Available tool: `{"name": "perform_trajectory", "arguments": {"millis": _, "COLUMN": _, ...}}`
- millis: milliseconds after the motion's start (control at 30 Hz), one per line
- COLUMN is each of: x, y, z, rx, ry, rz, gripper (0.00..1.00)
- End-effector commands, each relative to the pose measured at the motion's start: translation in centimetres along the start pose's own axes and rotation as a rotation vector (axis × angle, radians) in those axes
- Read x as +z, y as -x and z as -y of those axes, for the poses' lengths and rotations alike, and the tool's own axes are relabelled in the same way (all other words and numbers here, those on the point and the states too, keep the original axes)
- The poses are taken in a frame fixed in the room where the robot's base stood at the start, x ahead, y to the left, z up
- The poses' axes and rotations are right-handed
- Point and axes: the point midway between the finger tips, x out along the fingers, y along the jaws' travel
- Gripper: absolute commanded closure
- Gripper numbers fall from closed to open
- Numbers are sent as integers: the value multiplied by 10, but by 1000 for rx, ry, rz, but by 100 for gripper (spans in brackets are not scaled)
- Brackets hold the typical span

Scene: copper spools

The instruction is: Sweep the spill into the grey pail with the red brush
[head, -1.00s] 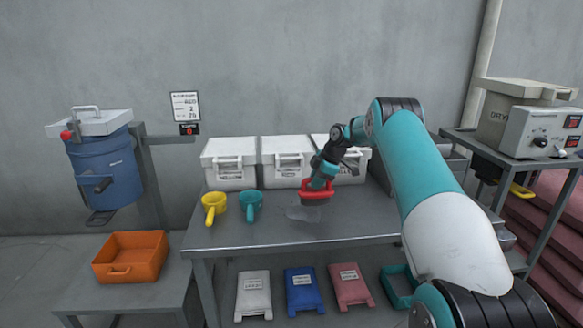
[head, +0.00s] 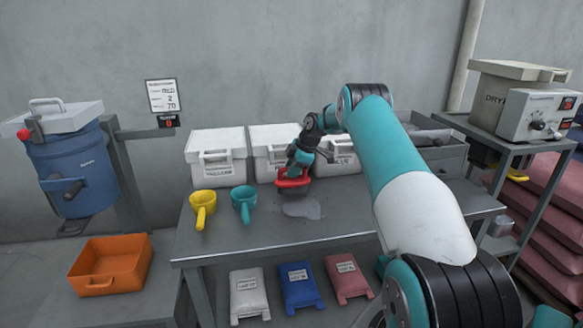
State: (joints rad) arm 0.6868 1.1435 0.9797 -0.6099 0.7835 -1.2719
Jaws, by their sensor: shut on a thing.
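The red brush (head: 293,179) is held in my gripper (head: 297,167) over the back middle of the grey metal table. My gripper is shut on the brush's red handle. The spill (head: 303,208) is a pale grey patch on the table top, just in front and to the right of the brush. I cannot tell whether the bristles touch the table. A grey pail cannot be made out for certain in the head view.
Three white lidded bins (head: 218,158) stand behind the brush. A yellow scoop (head: 203,204) and a teal scoop (head: 244,202) lie left of the spill. An orange tray (head: 112,266) sits on a lower bench at left. The table's front middle is clear.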

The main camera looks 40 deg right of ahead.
Motion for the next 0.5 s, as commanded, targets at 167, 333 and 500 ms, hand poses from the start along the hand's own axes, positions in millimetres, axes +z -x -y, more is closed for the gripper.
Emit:
{"name": "perform_trajectory", "arguments": {"millis": 167, "x": 5, "y": -17, "z": 4, "rx": -2, "ry": 1, "rz": -1, "gripper": 100}}
{"name": "perform_trajectory", "arguments": {"millis": 333, "x": 8, "y": -16, "z": 13, "rx": -2, "ry": 0, "rz": -1, "gripper": 100}}
{"name": "perform_trajectory", "arguments": {"millis": 500, "x": 10, "y": -12, "z": 27, "rx": -2, "ry": 0, "rz": -1, "gripper": 100}}
